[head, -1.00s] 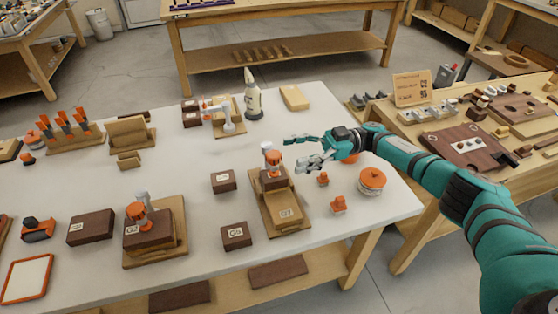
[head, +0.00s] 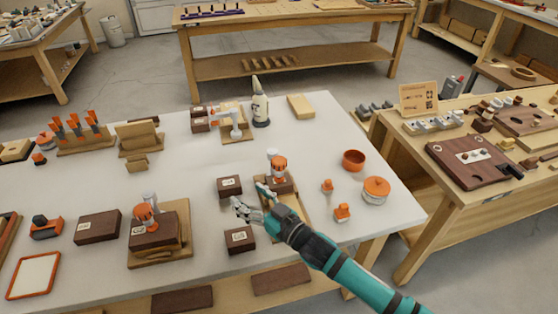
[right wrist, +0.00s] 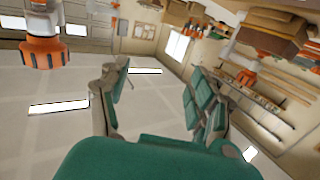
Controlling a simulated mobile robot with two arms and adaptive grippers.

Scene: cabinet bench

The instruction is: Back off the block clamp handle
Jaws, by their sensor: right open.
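A block clamp with an orange handle (head: 279,165) stands on a dark block at the back of a wooden board (head: 299,228). My right gripper (head: 250,197) is open and empty, just in front and to the left of this clamp, and with my arm it covers much of the board. In the right wrist view the open fingers (right wrist: 160,78) show, with an orange clamp handle (right wrist: 43,50) at the upper left, outside them. A second clamp with an orange handle (head: 146,214) stands on a dark block at the left, and another clamp (head: 235,122) stands farther back. My left gripper is not in view.
To the right are an orange bowl (head: 353,160), a round orange-lidded pot (head: 375,190) and small orange pieces (head: 342,212). A bottle (head: 260,106) stands behind.

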